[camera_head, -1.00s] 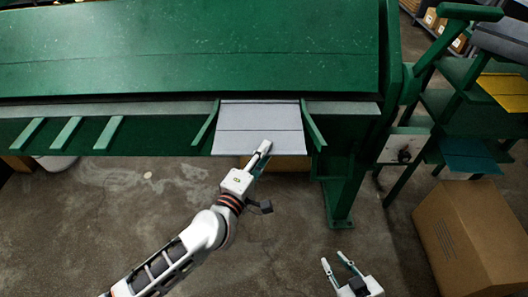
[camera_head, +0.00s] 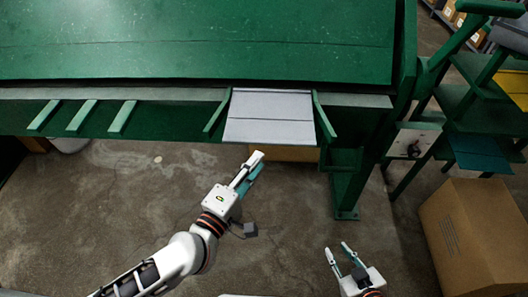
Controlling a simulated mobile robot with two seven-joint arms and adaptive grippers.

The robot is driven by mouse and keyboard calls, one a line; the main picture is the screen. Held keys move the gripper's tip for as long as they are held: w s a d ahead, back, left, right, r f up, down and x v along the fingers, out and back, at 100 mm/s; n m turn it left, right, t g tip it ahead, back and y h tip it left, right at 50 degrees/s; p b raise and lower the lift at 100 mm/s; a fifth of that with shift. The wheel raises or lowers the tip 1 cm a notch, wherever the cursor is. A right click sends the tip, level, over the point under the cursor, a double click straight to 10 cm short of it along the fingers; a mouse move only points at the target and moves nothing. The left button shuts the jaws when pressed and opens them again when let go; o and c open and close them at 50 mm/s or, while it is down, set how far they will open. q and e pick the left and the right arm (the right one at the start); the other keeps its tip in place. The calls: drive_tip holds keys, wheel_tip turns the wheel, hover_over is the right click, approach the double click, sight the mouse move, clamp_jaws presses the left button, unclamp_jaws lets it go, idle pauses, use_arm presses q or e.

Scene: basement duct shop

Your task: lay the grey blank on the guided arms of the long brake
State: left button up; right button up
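The grey blank (camera_head: 268,118) lies flat on the green long brake (camera_head: 205,42), between two slanted green guided arms, the left one (camera_head: 217,112) and the right one (camera_head: 324,118). Its near edge sticks out a little beyond the front of the brake. My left gripper (camera_head: 257,165) is just below the blank's near edge in the picture, apart from it. Its fingers look parted with nothing between them. My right gripper (camera_head: 338,248) is open and empty over the floor at the lower right.
Several other green arms (camera_head: 82,115) stick out at the left of the brake. A green rack at the right holds a grey sheet (camera_head: 510,36), a yellow sheet (camera_head: 512,85) and a teal sheet (camera_head: 478,154). A cardboard box (camera_head: 478,235) stands on the floor. The concrete floor in front is clear.

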use_arm(q)
drive_tip(key=shift+v, duration=0.75)
drive_tip(key=shift+s+r, duration=0.1)
drive_tip(key=shift+r, duration=0.05)
drive_tip(key=s+a+f+m+g+y, duration=0.1)
drive_tip(key=s+a+f+m, duration=0.3)
drive_tip(key=f, duration=0.3)
drive_tip(key=s+a+f+m+g+y, duration=0.2)
drive_tip(key=s+a+f+m, duration=0.2)
drive_tip(key=a+f+m, duration=0.2)
drive_tip(key=s+a+f+m+g+y, duration=0.2)
drive_tip(key=s+a+f+m, duration=0.2)
drive_tip(key=f+m, duration=0.3)
wheel_tip(320, 180, down, 3)
drive_tip(key=shift+s+a+r, duration=0.15)
drive_tip(key=shift+s+a, duration=0.2)
drive_tip(key=shift+a, duration=0.15)
